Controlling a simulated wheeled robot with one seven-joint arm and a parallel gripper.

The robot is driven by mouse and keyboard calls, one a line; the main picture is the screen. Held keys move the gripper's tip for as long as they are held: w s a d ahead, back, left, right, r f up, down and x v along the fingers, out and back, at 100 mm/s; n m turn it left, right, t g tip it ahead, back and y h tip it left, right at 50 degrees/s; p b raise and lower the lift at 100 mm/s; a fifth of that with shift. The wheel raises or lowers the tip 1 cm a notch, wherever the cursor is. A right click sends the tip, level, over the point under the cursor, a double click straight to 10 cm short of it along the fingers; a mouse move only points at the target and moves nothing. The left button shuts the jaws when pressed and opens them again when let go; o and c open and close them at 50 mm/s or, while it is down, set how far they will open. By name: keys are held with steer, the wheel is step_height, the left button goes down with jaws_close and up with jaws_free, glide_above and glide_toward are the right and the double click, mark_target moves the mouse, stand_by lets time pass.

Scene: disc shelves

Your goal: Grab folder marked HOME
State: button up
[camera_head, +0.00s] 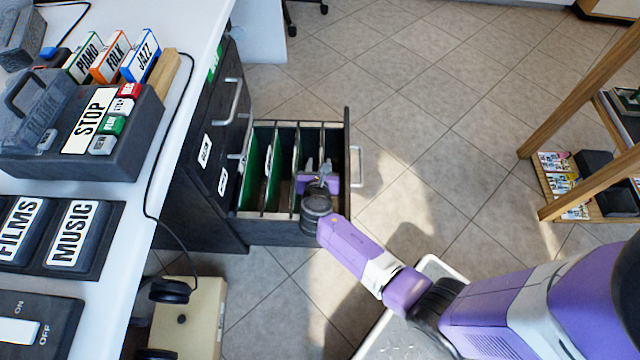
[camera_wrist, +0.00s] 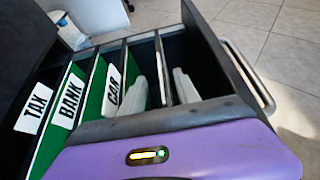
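The open dark drawer (camera_head: 270,232) holds green folders between dark dividers. In the wrist view, labels read TAX (camera_wrist: 34,108), BANK (camera_wrist: 69,100) and CAR (camera_wrist: 111,91). No HOME label is readable in either view. My gripper (camera_head: 318,166) is over the right part of the drawer, with its pale fingers pointing down into it. In the wrist view, my gripper (camera_wrist: 162,88) has its fingers apart. A dark upright panel (camera_wrist: 162,66) shows between them, and I cannot tell if they touch it. No folder is visibly held.
The drawer's handle (camera_head: 356,167) is at its right end. A wooden shelf (camera_head: 590,100) stands at right. The tiled floor beyond the drawer is clear.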

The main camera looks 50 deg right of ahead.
steer(key=b+x, duration=0.2)
steer(key=x, duration=0.2)
steer(key=shift+s+d, duration=0.15)
steer(key=shift+s, duration=0.05)
steer(key=shift+w+d, duration=0.25)
steer(key=shift+d, duration=0.05)
steer(key=shift+c, duration=0.5)
jaws_close()
stand_by(0.4)
